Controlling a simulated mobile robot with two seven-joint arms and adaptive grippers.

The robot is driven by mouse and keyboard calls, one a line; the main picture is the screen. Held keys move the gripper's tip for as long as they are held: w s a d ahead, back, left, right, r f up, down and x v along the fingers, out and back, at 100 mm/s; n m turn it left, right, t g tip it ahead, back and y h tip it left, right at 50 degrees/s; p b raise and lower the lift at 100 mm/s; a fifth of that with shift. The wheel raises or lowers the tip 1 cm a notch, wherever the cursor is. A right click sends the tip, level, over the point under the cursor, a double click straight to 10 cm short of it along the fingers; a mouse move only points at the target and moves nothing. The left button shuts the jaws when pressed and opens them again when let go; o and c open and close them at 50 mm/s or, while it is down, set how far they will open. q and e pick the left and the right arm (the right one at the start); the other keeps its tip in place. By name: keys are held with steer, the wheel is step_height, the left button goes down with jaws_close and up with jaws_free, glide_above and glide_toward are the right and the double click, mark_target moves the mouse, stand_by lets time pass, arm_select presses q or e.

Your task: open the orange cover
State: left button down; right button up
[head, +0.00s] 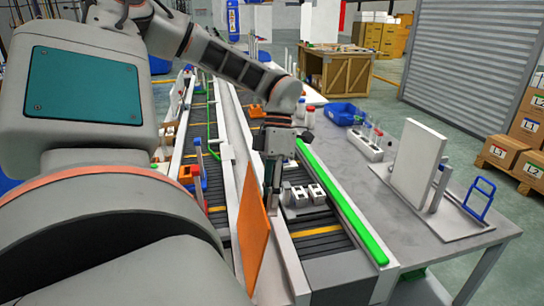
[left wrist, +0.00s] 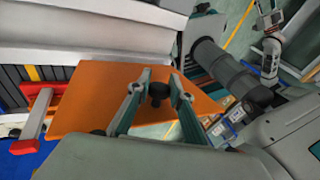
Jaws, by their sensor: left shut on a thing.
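The orange cover (head: 254,238) stands steeply tilted beside the conveyor in the head view. In the left wrist view the orange cover (left wrist: 95,98) spreads flat behind the fingers, with a black knob (left wrist: 158,92) on its face. My left gripper (head: 271,187) is at the cover's upper right edge in the head view. In the left wrist view my left gripper (left wrist: 160,80) has its fingers on either side of the knob, shut on it. The knob is hidden in the head view. My right gripper is not seen.
The conveyor (head: 325,245) carries grey blocks (head: 305,196) just right of the cover, with a green rail (head: 340,205) beyond. A grey table (head: 375,190) at right holds a white panel (head: 418,160), a blue frame (head: 480,198) and a blue bin (head: 343,114).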

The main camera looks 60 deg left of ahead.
arm_select(q)
steer(key=c, duration=1.8)
jaws_free()
steer(key=shift+s, duration=0.1)
steer(key=v, duration=1.2)
steer(key=shift+a, duration=0.1)
